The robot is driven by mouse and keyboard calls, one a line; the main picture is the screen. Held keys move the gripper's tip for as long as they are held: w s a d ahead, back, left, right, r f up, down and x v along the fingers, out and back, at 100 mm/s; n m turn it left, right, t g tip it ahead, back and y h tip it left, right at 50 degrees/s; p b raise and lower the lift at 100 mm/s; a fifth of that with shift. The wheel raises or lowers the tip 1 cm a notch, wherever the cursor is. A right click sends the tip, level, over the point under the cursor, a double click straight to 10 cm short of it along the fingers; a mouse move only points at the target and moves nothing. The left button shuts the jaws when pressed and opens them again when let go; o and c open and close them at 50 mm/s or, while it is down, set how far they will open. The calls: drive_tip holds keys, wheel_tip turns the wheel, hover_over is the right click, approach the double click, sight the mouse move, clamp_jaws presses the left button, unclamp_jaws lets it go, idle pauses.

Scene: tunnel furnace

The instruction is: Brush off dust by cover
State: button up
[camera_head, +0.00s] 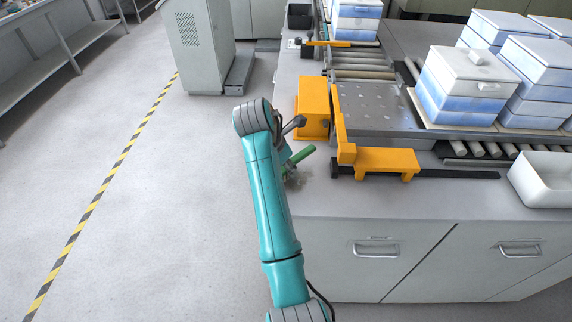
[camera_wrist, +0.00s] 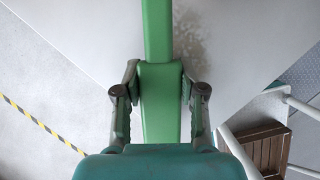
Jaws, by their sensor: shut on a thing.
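A green brush handle (camera_head: 301,155) shows beside the end of my arm in the head view. In the wrist view the green brush (camera_wrist: 159,100) runs up the middle of the picture, between the fingers. My gripper (camera_wrist: 160,78) is shut on it, one finger on each side. The brush's bristles cannot be made out. A dark dust patch (camera_head: 295,178) lies on the grey counter's left part, close to the gripper; it also shows right of the handle in the wrist view (camera_wrist: 190,42). White-lidded boxes (camera_head: 470,65) stand at the right.
The grey counter (camera_head: 400,203) has a yellow bracket (camera_head: 378,160) and a yellow block (camera_head: 312,106) behind the dust. A white bin (camera_head: 545,182) stands at the right. Rollers (camera_head: 360,66) lie further back. A grey cabinet (camera_head: 198,45) stands on the floor, which is clear at left.

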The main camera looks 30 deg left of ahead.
drive_tip(key=shift+f, duration=0.6)
